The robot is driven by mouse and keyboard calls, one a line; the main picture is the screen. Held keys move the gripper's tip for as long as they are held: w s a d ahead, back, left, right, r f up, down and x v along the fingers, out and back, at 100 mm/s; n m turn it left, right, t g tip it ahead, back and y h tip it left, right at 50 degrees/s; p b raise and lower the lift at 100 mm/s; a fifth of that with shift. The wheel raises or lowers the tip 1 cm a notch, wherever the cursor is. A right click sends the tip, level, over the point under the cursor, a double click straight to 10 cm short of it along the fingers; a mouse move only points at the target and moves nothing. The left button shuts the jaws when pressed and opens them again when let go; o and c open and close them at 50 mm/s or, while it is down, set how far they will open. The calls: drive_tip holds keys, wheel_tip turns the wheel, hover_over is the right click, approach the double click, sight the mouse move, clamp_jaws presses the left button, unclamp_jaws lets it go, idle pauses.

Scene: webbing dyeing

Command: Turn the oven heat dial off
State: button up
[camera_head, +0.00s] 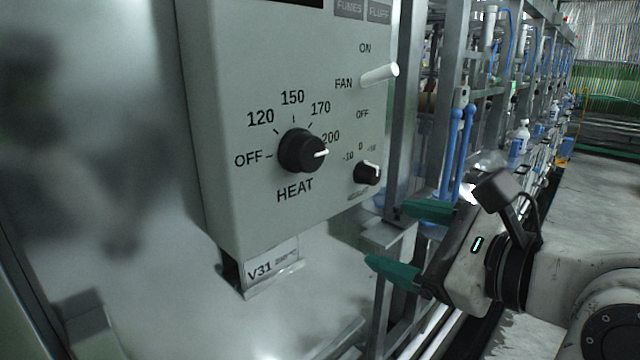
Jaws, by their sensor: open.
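The black heat dial (301,151) sits on the front of a grey control box (236,60). Its white pointer points right, just below the 200 mark. The OFF mark is on the dial's left side, with 120, 150 and 170 around the top. My gripper (386,236) is to the right of and below the dial, apart from it. Its two green-tipped fingers are spread and point left, with nothing between them.
A smaller black knob (367,173) and a white fan lever (379,75) are on the same box, right of the dial. A V31 label plate (272,268) hangs below the box. Blue-handled levers (459,140) and metal framing stand behind my gripper.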

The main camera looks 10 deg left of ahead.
sight(313, 153)
drive_tip(key=s+a+r+m+y, duration=0.2)
drive_tip(key=a+r+m+y, duration=0.1)
drive_tip(key=r, duration=0.6)
drive_tip(key=p+x, duration=0.1)
drive_tip(key=x, duration=1)
drive_tip(key=shift+f, duration=0.15)
drive_tip(key=c, duration=1)
